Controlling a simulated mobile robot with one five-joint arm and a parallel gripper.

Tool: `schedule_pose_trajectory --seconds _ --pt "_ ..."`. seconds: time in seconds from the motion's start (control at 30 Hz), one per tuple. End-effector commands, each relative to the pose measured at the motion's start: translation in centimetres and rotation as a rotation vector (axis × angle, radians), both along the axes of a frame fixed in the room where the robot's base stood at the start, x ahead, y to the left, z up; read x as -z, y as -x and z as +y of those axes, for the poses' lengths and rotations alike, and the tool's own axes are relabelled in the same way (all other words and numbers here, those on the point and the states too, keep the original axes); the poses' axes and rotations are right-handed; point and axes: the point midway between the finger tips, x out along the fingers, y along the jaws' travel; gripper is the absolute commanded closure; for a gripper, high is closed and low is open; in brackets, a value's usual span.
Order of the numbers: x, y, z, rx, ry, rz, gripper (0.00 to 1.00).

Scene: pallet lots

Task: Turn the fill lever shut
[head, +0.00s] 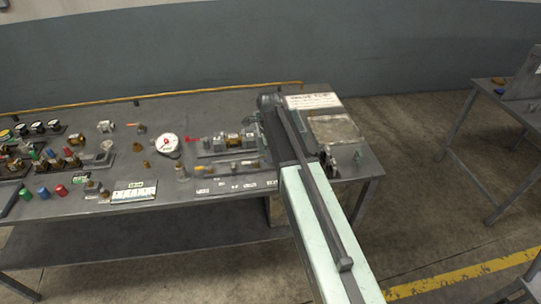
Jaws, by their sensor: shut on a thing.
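A valve assembly (228,143) with brass and grey parts is mounted on the grey bench, with a small red handle (193,140) at its left end. My gripper (268,103) is at the right end of this assembly, its fingers mostly hidden by my own wrist and forearm. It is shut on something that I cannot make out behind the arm. I cannot tell which lever is the fill lever, or its angle. A round white gauge (167,145) with a red mark stands left of the assembly.
The bench top (225,105) also carries several small fittings at the left, green, blue and red cylinders (43,193), and a label plate (134,193). Another table (485,95) stands at the right.

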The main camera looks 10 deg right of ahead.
Motion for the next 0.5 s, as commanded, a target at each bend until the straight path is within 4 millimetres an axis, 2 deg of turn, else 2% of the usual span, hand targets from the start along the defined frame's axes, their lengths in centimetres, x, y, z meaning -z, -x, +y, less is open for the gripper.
schedule_pose_trajectory --seconds 0.13,0.17,0.2,0.23,0.5 --pt "-0.01 -0.05 -0.03 0.001 0.0 -0.001 1.0" --pt "-0.01 -0.05 -0.02 0.001 0.0 -0.001 0.82" --pt "-0.01 -0.05 -0.02 0.001 0.0 -0.002 0.71" --pt "-0.01 -0.05 -0.02 0.001 0.0 -0.001 0.66" --pt "-0.08 -0.07 0.0 0.0 0.0 -0.002 0.66"
